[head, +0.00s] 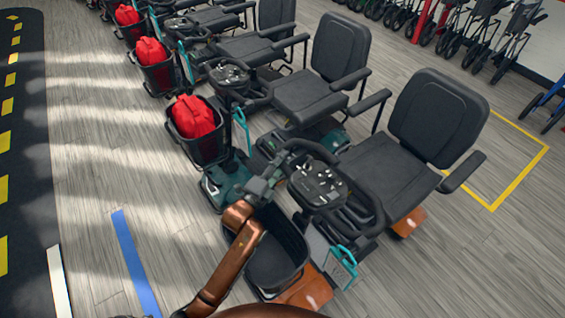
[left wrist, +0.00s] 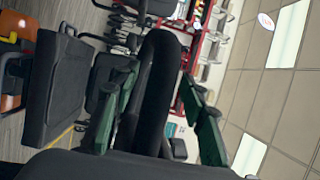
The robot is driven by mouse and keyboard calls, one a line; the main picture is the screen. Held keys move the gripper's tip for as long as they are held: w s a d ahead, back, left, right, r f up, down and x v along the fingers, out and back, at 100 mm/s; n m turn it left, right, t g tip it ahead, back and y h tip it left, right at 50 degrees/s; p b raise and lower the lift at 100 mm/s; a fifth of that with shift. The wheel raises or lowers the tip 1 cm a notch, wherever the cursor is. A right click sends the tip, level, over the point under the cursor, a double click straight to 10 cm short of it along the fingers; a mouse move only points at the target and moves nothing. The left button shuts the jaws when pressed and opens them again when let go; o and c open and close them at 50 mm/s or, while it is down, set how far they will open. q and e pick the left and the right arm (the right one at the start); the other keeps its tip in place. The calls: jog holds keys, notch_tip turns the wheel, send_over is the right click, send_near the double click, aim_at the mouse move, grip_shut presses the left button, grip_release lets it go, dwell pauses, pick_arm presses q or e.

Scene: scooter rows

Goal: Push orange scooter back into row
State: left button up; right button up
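The orange scooter has orange body panels (head: 408,222), a black seat (head: 437,118), a control console (head: 318,184) and an empty black front basket (head: 285,240). It is the nearest scooter and stands with its front towards me. My left gripper (head: 262,186) is at the handlebar end on the picture's left side. In the left wrist view, its green fingers (left wrist: 158,110) stand apart on either side of a thick black bar (left wrist: 162,80), seemingly the handlebar. Narrow gaps show beside the bar; contact is unclear. My right gripper is not in view.
Teal scooters with red bags (head: 194,117) in their baskets line up beyond the orange one. A yellow floor outline (head: 520,178) lies behind its seat. A blue floor stripe (head: 135,262) is at left. Folded walkers (head: 487,40) stand at the back.

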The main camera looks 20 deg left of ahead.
pick_arm(q)
grip_shut()
dwell(0.5)
